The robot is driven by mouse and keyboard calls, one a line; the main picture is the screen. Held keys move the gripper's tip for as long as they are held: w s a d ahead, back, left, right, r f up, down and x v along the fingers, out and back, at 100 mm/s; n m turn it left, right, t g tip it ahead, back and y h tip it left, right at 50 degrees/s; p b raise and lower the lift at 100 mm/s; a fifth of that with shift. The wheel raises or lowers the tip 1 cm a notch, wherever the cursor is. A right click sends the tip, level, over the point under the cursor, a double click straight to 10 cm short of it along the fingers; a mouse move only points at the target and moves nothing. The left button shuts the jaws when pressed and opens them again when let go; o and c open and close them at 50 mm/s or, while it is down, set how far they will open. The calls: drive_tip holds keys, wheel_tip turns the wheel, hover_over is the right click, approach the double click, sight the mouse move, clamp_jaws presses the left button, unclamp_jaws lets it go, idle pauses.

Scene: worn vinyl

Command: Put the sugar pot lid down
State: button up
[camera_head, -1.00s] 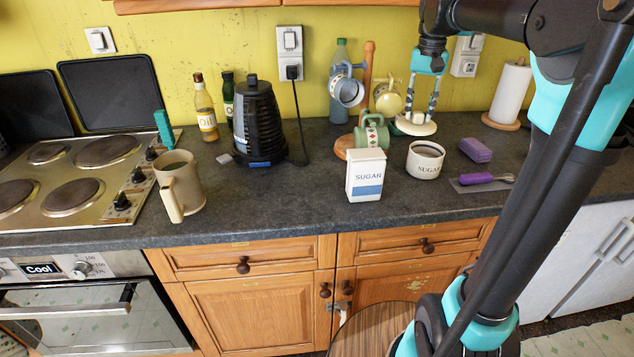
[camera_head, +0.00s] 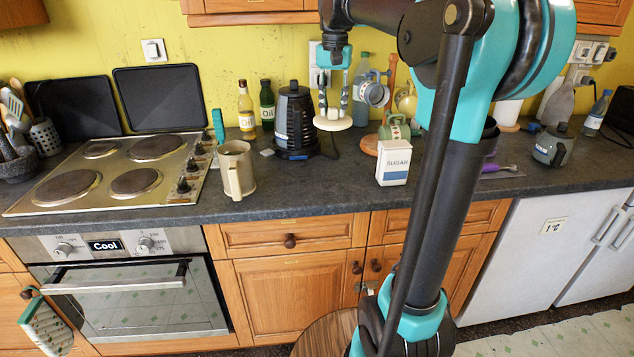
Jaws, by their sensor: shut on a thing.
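My gripper (camera_head: 333,108) points down, shut on the cream sugar pot lid (camera_head: 333,124). The lid is level, a round disc just right of the black kettle (camera_head: 294,120) in the picture. I cannot tell exactly how high it is above the worktop (camera_head: 290,190). The sugar pot is hidden behind my arm. The white sugar box (camera_head: 394,162) stands on the worktop, to the lid's lower right.
A mug tree (camera_head: 391,75) with mugs and a green-capped bottle (camera_head: 361,90) stand close right of the lid. A beige mug (camera_head: 236,170) stands beside the hob (camera_head: 110,205). Worktop between this mug and the sugar box is clear.

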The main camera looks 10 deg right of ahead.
wheel_tip(320, 180, down, 19)
drive_tip(key=shift+f, duration=0.1)
clamp_jaws()
drive_tip(key=o, duration=1.1)
unclamp_jaws()
wheel_tip(320, 180, up, 12)
drive_tip(key=shift+r, duration=0.1)
